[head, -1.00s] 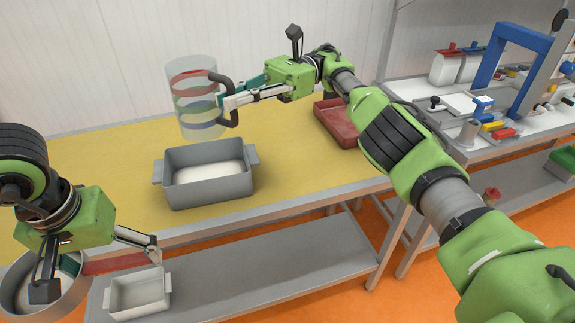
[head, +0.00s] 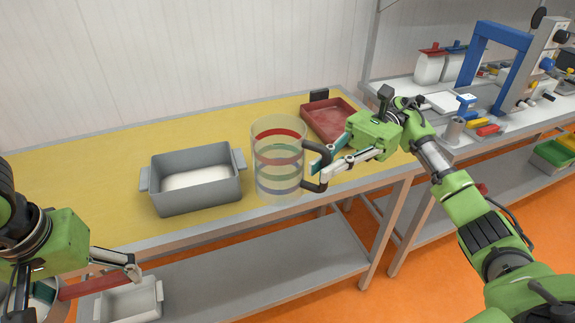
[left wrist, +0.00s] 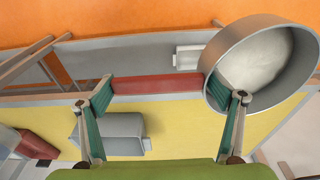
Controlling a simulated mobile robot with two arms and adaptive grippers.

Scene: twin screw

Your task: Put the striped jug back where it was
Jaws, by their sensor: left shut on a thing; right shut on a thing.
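The striped jug (head: 281,160) is a clear cylinder with red, green and blue bands and a dark handle (head: 322,166). It is upright at the front of the yellow tabletop, right of the grey bin (head: 195,190); I cannot tell whether its base touches. My right gripper (head: 325,168) is shut on its handle. My left gripper (head: 88,284) is shut on the red handle (left wrist: 157,85) of a round metal pan (left wrist: 212,70) with pale contents, in front of the table. The pan is mostly hidden in the head view.
A red tray (head: 328,122) lies behind and right of the jug. A small dark block (head: 319,96) stands behind it. A pale bin (head: 133,300) is on the lower shelf. A second bench (head: 480,150) with a blue frame stands right. The tabletop's back left is clear.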

